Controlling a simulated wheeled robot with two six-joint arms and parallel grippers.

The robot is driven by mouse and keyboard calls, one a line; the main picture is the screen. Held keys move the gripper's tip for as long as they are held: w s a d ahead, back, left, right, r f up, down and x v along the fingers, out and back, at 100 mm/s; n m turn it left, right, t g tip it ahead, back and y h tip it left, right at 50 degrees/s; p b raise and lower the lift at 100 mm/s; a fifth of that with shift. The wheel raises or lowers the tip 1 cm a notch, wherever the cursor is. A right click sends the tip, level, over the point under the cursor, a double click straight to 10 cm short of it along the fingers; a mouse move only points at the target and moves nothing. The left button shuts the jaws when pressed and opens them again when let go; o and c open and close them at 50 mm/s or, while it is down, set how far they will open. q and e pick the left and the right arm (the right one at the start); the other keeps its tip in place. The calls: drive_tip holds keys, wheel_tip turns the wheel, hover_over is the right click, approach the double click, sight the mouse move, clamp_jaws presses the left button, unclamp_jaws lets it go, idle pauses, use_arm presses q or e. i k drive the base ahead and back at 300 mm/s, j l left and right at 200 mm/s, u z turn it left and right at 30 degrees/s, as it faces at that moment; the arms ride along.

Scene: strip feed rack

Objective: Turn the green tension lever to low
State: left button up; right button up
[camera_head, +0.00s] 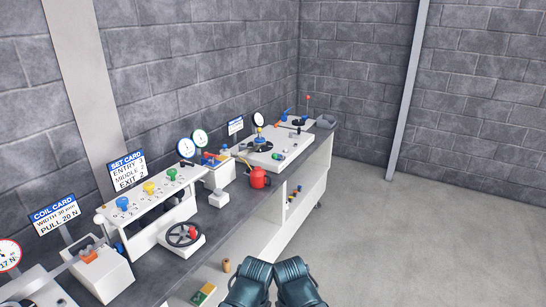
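A green knob (171,173) stands on the white raised panel (151,202), to the right of a yellow knob (149,187) and a blue knob (123,203). A smaller green part (277,156) shows on the white flat unit (290,150) farther back. I cannot tell for sure which of these green parts is the tension lever, and no low mark is readable. Two teal parts of my own arms show at the bottom centre, well apart from both green parts. No gripper fingers can be made out.
The grey bench (225,220) runs along the wall. A black handwheel (183,234), a red kettle-like object (260,178) and a small white block (219,198) stand on it. Cards and round gauges rise at its back. The floor (400,240) at right is clear.

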sight(275, 156)
drive_tip(key=i+l, duration=0.4)
drive_tip(key=i+l+z, duration=0.15)
drive_tip(key=i+l, duration=0.25)
drive_tip(key=i, duration=0.15)
drive_tip(key=i+l, duration=0.35)
drive_tip(key=i, duration=0.15)
drive_tip(key=i+l+z, duration=0.1)
drive_tip(key=i+l, duration=0.25)
drive_tip(key=i, duration=0.2)
